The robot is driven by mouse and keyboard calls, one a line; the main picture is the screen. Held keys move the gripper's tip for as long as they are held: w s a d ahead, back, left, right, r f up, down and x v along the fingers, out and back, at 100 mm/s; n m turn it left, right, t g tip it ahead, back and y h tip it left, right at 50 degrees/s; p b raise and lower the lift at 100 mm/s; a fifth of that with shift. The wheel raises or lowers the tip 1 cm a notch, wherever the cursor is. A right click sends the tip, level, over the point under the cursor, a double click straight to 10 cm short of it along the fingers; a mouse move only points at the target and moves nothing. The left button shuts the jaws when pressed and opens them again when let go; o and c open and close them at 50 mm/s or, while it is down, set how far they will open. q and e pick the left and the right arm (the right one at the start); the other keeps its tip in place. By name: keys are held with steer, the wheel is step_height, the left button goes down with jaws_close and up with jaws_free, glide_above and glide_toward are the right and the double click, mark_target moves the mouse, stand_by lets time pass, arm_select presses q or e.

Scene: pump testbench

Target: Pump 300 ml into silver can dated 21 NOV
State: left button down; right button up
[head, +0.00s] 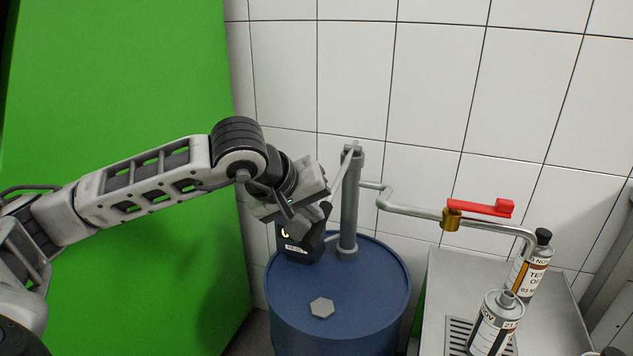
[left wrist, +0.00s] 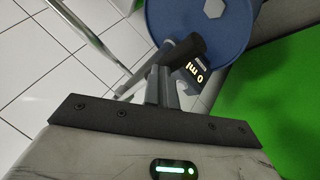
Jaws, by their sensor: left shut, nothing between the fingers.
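My left gripper (head: 297,222) is shut and empty, beside the black grip (head: 321,228) of the pump lever. The grip also shows just past the fingertips (left wrist: 160,78) in the left wrist view; I cannot tell if they touch. The grey hand pump (head: 349,200) stands on a blue drum (head: 370,290). The pump's display (left wrist: 197,77) reads 0 ml. A red valve handle (head: 480,208) lies roughly along the outlet pipe on a brass valve (head: 451,219). An uncapped silver can (head: 494,325), its label partly reading NOV and 21, stands near the spout (head: 527,241). My right gripper is not in view.
A black-capped can (head: 528,272), labelled test oil with a 03 date, stands behind the spout on the metal bench (head: 555,325). A drain grate (head: 460,333) lies by the silver can. A hexagonal cap (head: 322,307) sits on the drum. A green panel (head: 120,80) fills the left.

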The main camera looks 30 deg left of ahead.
arm_select(q)
steer(key=shift+s+f+b, duration=0.1)
steer(key=shift+f+b, duration=0.4)
steer(key=shift+f, duration=0.1)
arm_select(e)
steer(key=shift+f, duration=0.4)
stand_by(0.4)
arm_select(q)
steer(key=shift+r+p, duration=0.55)
steer(key=shift+r, duration=0.15)
steer(key=shift+w+r+p, duration=0.2)
steer(key=shift+r+p, duration=0.55)
steer(key=shift+r, duration=0.3)
steer(key=shift+w+r+p, duration=0.1)
steer(key=shift+r+p, duration=0.45)
steer(key=shift+r, duration=0.2)
steer(key=r+p, duration=0.2)
steer(key=r, duration=0.1)
steer(key=r+p, duration=0.1)
steer(key=r, duration=0.1)
steer(key=shift+w+a+r+p, duration=0.1)
steer(key=shift+w+r+p, duration=0.05)
steer(key=shift+w+p, duration=0.2)
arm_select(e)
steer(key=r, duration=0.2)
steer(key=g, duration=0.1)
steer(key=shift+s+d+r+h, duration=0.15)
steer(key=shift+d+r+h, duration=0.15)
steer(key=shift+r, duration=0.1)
